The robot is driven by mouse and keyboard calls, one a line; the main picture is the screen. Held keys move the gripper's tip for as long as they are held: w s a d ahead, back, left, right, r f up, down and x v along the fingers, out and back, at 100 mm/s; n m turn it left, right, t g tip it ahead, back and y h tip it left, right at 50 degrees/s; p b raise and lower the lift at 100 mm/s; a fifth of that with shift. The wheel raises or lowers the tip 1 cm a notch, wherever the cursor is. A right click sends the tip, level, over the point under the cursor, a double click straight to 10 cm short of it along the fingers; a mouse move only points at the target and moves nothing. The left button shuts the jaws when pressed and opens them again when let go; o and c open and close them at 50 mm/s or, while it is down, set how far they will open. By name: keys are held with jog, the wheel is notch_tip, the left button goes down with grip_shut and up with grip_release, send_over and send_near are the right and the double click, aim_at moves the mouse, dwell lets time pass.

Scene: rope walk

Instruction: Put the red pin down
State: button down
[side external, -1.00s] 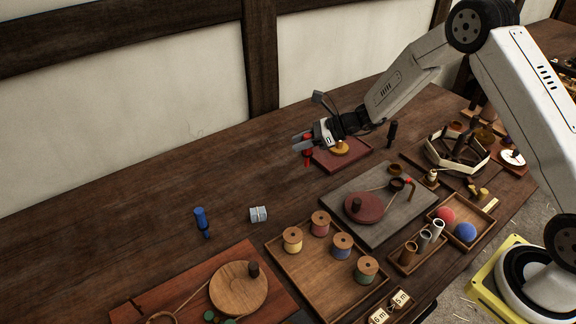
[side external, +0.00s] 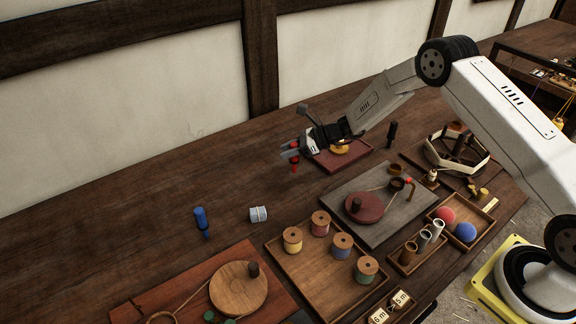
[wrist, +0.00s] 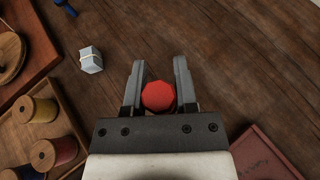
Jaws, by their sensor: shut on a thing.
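My gripper (side external: 292,153) is shut on the red pin (side external: 295,166) at the far middle of the bench in the side view. The pin hangs upright under the fingers, and its lower end is close to the wood; I cannot tell whether it touches. In the wrist view the red pin (wrist: 158,96) shows from above as a round red top between the two fingers of my gripper (wrist: 158,80). Bare bench top (wrist: 225,50) lies around it.
A dark red tray (side external: 350,159) is just right of my gripper. The blue pin (side external: 201,221) and a grey-white bundle (side external: 258,214) are to the left. A spool tray (side external: 290,262) and a grey board (side external: 378,230) lie nearer. Bench left of the gripper is free.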

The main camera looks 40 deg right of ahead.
jog(key=shift+w+f, duration=0.1)
jog(key=shift+f, duration=1.55)
jog(key=shift+f, duration=0.15)
jog(key=shift+c, duration=2)
grip_release()
jog(key=shift+s+d+r, duration=0.25)
jog(key=shift+d+r, duration=0.15)
jog(key=shift+d, duration=0.05)
jog(key=v, duration=1.1)
jog(key=shift+a, duration=0.1)
